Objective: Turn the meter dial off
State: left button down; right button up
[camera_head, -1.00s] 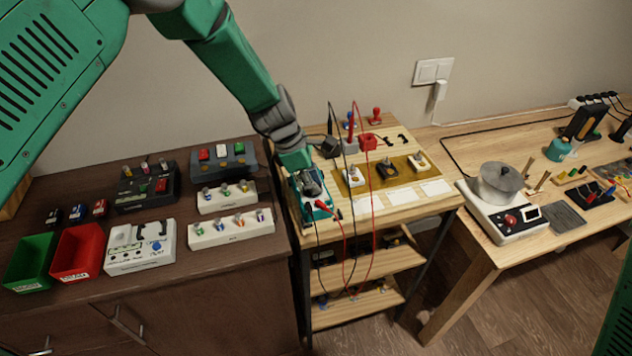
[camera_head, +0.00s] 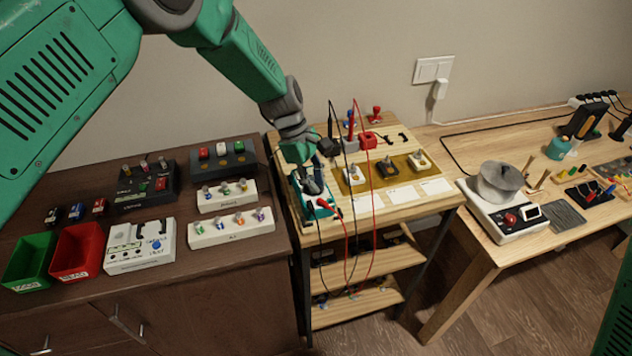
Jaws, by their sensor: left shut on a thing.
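The meter (camera_head: 323,209) is a small teal box on the left side of the wooden shelf top, with a red and a black lead plugged into its near end. My left gripper (camera_head: 311,187) points down onto the meter and is shut over its face, where the dial sits. The gripper hides the dial, so its pointer and setting cannot be read. My right gripper is out of view.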

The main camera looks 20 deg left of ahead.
pick_arm(q)
jog(key=m, duration=0.1)
jog(key=m+b, duration=0.1)
jog(key=m, duration=0.1)
jog(key=m+g, duration=0.1)
jog(key=shift+w+m+y, duration=0.3)
jog(key=shift+w+y, duration=0.05)
jog(key=shift+y, duration=0.05)
jog(key=shift+a+r+m+g+y+b, duration=0.1)
jog(key=shift+m+g+y+b, duration=0.25)
jog(key=shift+m, duration=0.55)
jog(key=shift+r+m+g+y+b, duration=0.15)
jog(key=shift+m+g+b, duration=0.25)
jog(key=shift+m, duration=0.5)
jog(key=shift+f, duration=0.1)
jog(key=c, duration=1.6)
grip_release()
jog(key=shift+w, duration=0.1)
jog(key=shift+w+f, duration=0.1)
jog(key=shift+f, duration=0.15)
jog(key=shift+s+r, duration=0.1)
jog(key=shift+s, duration=0.1)
